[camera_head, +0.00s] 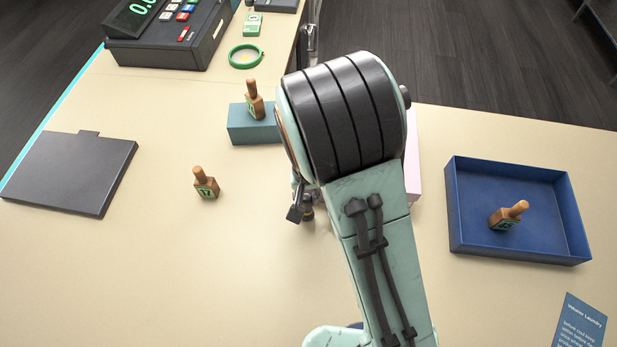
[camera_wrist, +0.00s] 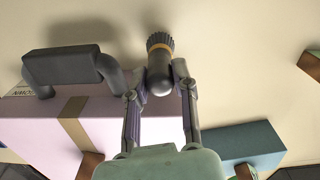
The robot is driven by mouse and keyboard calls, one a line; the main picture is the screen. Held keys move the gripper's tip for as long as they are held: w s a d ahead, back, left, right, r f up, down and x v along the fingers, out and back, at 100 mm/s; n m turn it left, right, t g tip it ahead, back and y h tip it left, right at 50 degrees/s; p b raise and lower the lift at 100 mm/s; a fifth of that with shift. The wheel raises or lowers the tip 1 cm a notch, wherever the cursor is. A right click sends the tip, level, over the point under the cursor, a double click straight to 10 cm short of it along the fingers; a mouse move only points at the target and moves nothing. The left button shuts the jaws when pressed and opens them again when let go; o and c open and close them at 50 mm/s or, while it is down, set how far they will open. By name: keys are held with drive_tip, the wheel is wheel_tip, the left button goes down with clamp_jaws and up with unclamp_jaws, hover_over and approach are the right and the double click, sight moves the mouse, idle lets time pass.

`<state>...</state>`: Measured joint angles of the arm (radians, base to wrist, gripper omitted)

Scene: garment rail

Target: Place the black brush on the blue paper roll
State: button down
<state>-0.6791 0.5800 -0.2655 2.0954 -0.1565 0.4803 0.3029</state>
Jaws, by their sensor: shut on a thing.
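My gripper (camera_wrist: 160,92) is shut on a dark brush (camera_wrist: 160,62) with a rounded handle, a tan band and a ribbed dark end. The ribbed end points away from the fingers, over the cream table. In the head view my arm hides most of the gripper; a small dark part of the brush (camera_head: 307,213) seems to show below the wrist, left of the arm. I cannot make out a blue paper roll in either view; it may be behind my arm.
A pink box (camera_wrist: 40,135) with a tan band and a teal block (camera_wrist: 250,140) lie near the gripper. A blue tray (camera_head: 455,205) stands right, a black plate (camera_head: 70,170) left. A wooden stamp (camera_head: 206,185) stands on the table.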

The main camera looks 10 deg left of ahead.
drive_tip(key=shift+f, duration=0.7)
drive_tip(key=c, duration=0.9)
unclamp_jaws()
drive_tip(key=shift+f, duration=0.1)
wheel_tip(320, 180, up, 12)
drive_tip(key=shift+m+y, duration=0.4)
drive_tip(key=s+d+r, duration=0.4)
drive_tip(key=d, duration=0.1)
drive_tip(key=s+d+r, duration=0.2)
drive_tip(key=d, duration=0.1)
drive_tip(key=shift+s+d, duration=0.25)
drive_tip(key=shift+s, duration=0.1)
drive_tip(key=shift+o, duration=0.5)
drive_tip(key=s+d+r, duration=0.1)
drive_tip(key=s+d, duration=0.4)
drive_tip(key=s, duration=0.5)
drive_tip(key=shift+m, duration=0.3)
